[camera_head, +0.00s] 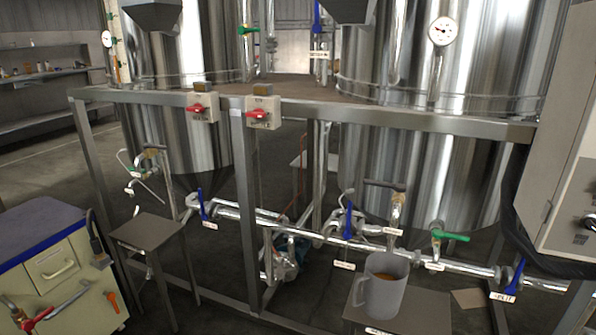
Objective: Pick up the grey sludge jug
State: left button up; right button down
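The grey jug (381,287) stands upright on a small dark stand (423,312) at the lower right of the head view. Its handle is on its left side, and an orange-brown content shows inside its open top. It sits under a tap (396,212) with a metal spout and a dark bar handle. Neither of my grippers shows in the head view.
A metal frame rail (370,118) with two red-handled switch boxes crosses in front of the steel tanks (440,150). Pipes with blue and green valve levers run behind the jug. A small table (146,231), a drawer cabinet (55,262) and a grey control cabinet (565,150) flank it.

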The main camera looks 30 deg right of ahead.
aim_at(385, 281)
jog(key=z, duration=1.4)
